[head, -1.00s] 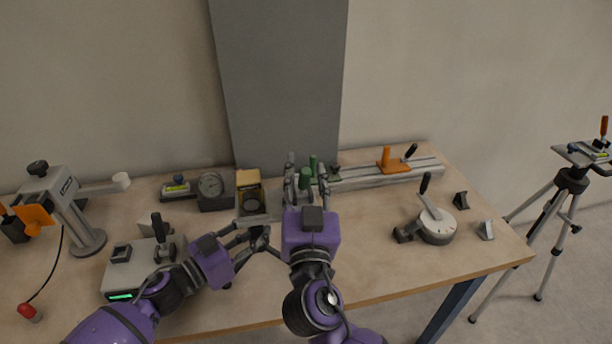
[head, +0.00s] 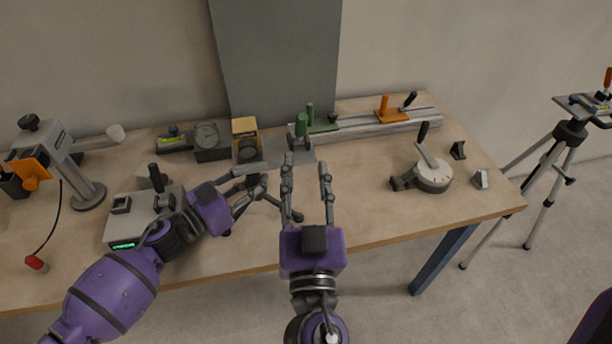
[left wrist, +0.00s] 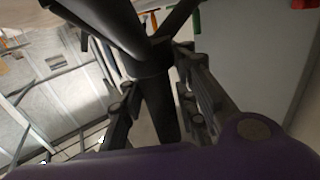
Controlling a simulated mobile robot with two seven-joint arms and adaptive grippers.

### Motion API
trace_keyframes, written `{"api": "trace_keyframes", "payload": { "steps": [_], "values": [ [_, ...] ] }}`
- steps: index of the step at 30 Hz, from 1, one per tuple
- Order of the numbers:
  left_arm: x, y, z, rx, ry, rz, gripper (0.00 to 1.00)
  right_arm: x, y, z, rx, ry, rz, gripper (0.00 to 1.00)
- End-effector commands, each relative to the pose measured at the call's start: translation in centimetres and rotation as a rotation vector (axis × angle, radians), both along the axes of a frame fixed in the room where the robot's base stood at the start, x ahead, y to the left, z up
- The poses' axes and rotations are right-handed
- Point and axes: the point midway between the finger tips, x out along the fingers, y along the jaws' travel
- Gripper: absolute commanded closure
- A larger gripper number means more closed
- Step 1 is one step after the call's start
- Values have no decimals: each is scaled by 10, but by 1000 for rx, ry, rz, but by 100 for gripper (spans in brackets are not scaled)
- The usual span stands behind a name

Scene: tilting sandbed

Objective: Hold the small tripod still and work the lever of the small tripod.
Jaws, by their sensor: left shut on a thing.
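The small tripod (head: 257,187) is dark and stands on the table left of centre, its legs spread. My left gripper (head: 252,181) reaches it from the left and is shut on it. In the left wrist view the tripod's dark column (left wrist: 155,85) runs between my left fingers, with a collar and thick legs close to the camera. My left gripper and the tripod's small size hide detail, and I cannot make out its lever. My right gripper (head: 307,165) is open and empty, right of the tripod, its fingers pointing to the back of the table.
Behind stand a yellow-framed box (head: 246,139), a dial gauge (head: 207,139) and a rail (head: 375,125) with green and orange handles. A grey box with a green light (head: 142,217) is at left. A round lever device (head: 433,175) is at right. A large tripod (head: 571,133) stands beyond the table.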

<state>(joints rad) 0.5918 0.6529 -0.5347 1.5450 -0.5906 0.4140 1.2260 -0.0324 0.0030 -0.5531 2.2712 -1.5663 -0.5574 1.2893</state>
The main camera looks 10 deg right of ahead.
Motion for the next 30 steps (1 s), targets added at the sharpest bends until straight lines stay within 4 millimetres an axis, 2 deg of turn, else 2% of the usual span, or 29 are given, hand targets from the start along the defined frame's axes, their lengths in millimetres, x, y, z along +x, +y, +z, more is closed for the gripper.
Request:
{"api": "trace_keyframes", "payload": {
  "steps": [11,12,17,26,30],
  "values": [
    [0,0,-1,-3,6,1,100,-1,0,0,0,0,0,65],
    [0,0,-1,-3,6,1,71,-1,0,0,0,0,0,65],
    [0,0,-1,-1,4,1,50,-1,0,0,0,0,0,65],
    [0,0,0,-1,1,0,49,-1,0,0,0,0,0,65],
    [-5,8,-1,0,1,0,49,-1,0,0,0,0,-1,65]
  ]
}}
